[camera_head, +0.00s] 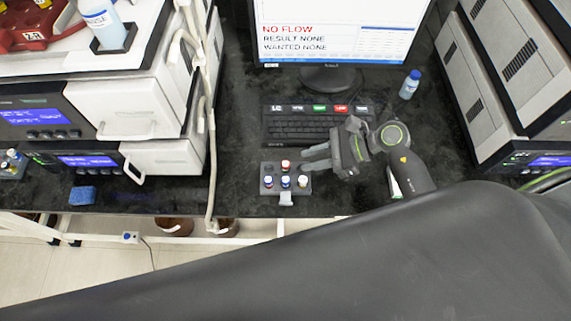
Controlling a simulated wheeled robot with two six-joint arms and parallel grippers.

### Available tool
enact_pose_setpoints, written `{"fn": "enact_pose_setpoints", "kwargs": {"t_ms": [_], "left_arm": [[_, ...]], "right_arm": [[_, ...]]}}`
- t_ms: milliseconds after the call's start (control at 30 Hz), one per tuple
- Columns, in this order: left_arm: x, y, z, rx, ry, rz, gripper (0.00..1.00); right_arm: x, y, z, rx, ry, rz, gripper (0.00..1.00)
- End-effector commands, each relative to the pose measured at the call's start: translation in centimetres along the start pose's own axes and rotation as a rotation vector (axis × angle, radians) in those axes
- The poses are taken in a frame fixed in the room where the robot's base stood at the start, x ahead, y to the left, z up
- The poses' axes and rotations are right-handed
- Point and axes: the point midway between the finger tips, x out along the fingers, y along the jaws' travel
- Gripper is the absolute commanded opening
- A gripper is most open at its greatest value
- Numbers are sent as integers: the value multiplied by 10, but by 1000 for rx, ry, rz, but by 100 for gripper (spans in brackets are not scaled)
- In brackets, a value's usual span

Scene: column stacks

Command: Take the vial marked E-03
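A small dark vial rack (266,168) stands near the front edge of the black bench. It holds several vials: a red-capped one (285,165) at the back and a front row with a blue-capped vial (285,181) in the middle. The markings are too small to read, so I cannot tell which is E-03. My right gripper (305,159) is just right of the red-capped vial, its fingers pointing left. The fingers look apart with nothing between them. My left gripper is not in view.
A keyboard (310,127) and monitor (335,30) stand behind the rack. A blue-capped bottle (409,86) is at the back right. White instruments (150,100) flank the bench. A blue sponge (83,195) lies at left, near another partly visible vial rack (12,170). My dark arm link fills the foreground.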

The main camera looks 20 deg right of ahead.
Motion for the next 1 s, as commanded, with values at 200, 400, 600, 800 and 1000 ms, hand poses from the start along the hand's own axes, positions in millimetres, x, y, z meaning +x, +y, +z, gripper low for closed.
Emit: {"fn": "enact_pose_setpoints", "kwargs": {"t_ms": [200,400,600,800,1000], "left_arm": [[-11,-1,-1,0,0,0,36],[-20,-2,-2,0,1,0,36],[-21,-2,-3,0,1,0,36],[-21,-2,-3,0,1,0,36],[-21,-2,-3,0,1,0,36]], "right_arm": [[16,-1,2,3,-4,1,25],[43,-2,-2,2,-4,-1,25],[53,-2,-4,-1,-1,0,25],[53,-2,-4,-1,0,-1,21],[53,-2,-4,-1,0,-1,3]]}}
